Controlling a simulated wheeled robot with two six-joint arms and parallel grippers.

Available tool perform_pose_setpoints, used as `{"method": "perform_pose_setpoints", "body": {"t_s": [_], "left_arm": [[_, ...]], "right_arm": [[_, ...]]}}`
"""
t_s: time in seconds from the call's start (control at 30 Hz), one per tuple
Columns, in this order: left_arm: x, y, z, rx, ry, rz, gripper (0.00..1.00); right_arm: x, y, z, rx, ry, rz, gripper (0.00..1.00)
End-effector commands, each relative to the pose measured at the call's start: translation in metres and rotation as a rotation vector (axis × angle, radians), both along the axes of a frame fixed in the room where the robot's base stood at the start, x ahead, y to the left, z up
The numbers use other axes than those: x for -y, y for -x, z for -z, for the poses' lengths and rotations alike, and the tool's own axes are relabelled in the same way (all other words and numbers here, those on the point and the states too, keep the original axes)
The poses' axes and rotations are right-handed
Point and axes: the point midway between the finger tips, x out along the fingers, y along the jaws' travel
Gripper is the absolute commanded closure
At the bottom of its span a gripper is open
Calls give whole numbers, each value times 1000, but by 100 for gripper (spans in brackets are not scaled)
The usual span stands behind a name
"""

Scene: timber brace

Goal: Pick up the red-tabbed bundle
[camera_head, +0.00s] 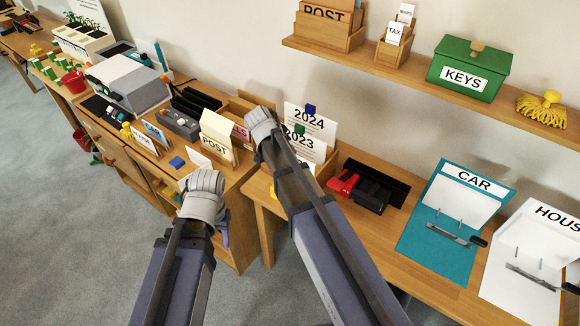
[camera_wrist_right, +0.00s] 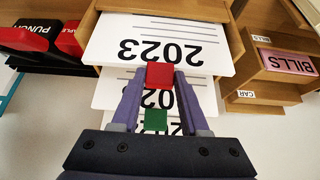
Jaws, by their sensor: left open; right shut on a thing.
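The red-tabbed bundle (camera_wrist_right: 205,33) is a stack of white sheets marked 2023, upside down in the right wrist view. Its red tab (camera_wrist_right: 159,75) sits between the fingertips of my right gripper (camera_wrist_right: 159,82), which is shut on it. The bundle is at a wooden box (camera_wrist_right: 236,42); I cannot tell whether it is lifted clear. A green-tabbed bundle (camera_wrist_right: 155,120) shows closer to the wrist. In the head view my right arm hides the red tab. My left gripper (camera_head: 203,195) is open and empty, over the left desk's front edge.
A blue-tabbed 2024 bundle (camera_head: 310,110) stands beside the right arm. A red and black punch and stapler (camera_head: 362,188) lie to the right, then a teal CAR folder (camera_head: 437,247). A POST holder (camera_head: 215,147) stands near both arms. Open floor lies at the lower left.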

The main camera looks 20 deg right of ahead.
Motion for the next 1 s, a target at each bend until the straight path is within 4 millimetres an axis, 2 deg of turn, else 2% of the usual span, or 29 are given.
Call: {"method": "perform_pose_setpoints", "body": {"t_s": [1.0], "left_arm": [[0, 0, -29, 0, 0, 0, 50]], "right_arm": [[0, 0, -29, 1, 1, 0, 100]]}}
